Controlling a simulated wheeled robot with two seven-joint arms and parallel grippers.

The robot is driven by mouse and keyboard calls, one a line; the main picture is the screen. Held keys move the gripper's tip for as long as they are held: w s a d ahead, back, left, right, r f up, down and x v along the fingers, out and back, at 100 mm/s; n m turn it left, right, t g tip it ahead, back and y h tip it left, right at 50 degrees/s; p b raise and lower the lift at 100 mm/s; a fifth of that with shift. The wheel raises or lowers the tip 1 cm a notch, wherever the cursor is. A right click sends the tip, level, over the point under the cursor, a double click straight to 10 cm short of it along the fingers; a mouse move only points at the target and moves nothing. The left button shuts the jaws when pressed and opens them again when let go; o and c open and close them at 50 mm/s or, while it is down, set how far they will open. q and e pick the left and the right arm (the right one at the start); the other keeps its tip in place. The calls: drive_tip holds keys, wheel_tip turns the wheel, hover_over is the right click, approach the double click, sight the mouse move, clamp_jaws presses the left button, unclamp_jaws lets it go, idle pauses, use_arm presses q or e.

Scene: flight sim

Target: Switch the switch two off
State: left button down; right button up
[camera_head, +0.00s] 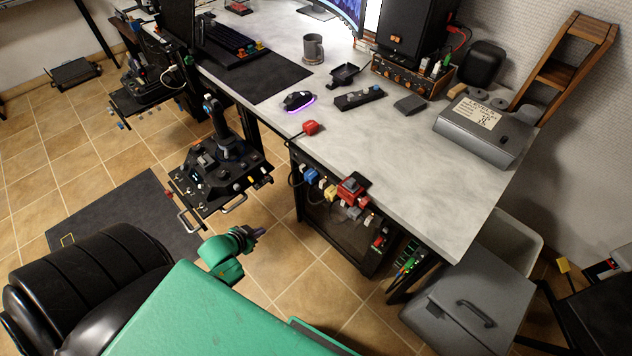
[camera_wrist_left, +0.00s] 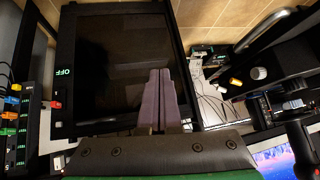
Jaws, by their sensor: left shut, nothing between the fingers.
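My left gripper (camera_head: 260,232) is low in front of the desk, with its purple-grey fingers pressed together and nothing between them. The shut fingers also show in the middle of the left wrist view (camera_wrist_left: 160,88). A row of coloured switches (camera_head: 330,192), blue, yellow and red, sits under the desk's front edge, up and to the right of the gripper and apart from it. In the left wrist view a switch panel (camera_wrist_left: 26,125) is at the far left, beside a dark panel (camera_wrist_left: 125,55) with a green "OFF" label. I cannot tell which is switch two. My right gripper is not in view.
A joystick panel (camera_head: 222,175) with toggles and metal handles juts out above and left of the gripper. The grey desk (camera_head: 400,150) holds a mouse, mug and black speaker. A grey bin (camera_head: 470,300) stands at the right. Tiled floor lies open around the gripper.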

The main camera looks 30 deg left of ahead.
use_arm(q)
drive_tip(key=w+d+r+t+h, duration=0.1)
drive_tip(key=w+d+r, duration=0.2)
drive_tip(key=r, duration=0.4)
drive_tip(key=w+d+r+m+t+h, duration=0.1)
drive_tip(key=w+d+r+t, duration=0.1)
drive_tip(key=r, duration=0.5)
drive_tip(key=w+d+r+m+t+h, duration=0.1)
drive_tip(key=w+d+r+h, duration=0.1)
drive_tip(key=r, duration=0.5)
drive_tip(key=shift+w+d, duration=0.8)
drive_tip(key=shift+w, duration=0.45)
drive_tip(key=shift+w, duration=0.1)
drive_tip(key=b, duration=0.2)
hover_over(323, 184)
drive_tip(key=s+a, duration=0.2)
drive_tip(key=f, duration=0.3)
drive_tip(key=shift+w+d+f, duration=0.2)
drive_tip(key=shift+f, duration=0.1)
wheel_tip(323, 184, down, 4)
drive_tip(key=shift+r, duration=0.1)
drive_tip(key=shift+s+f, duration=0.15)
drive_tip(key=shift+f, duration=0.05)
drive_tip(key=shift+f+b, duration=0.1)
drive_tip(key=shift+b, duration=0.2)
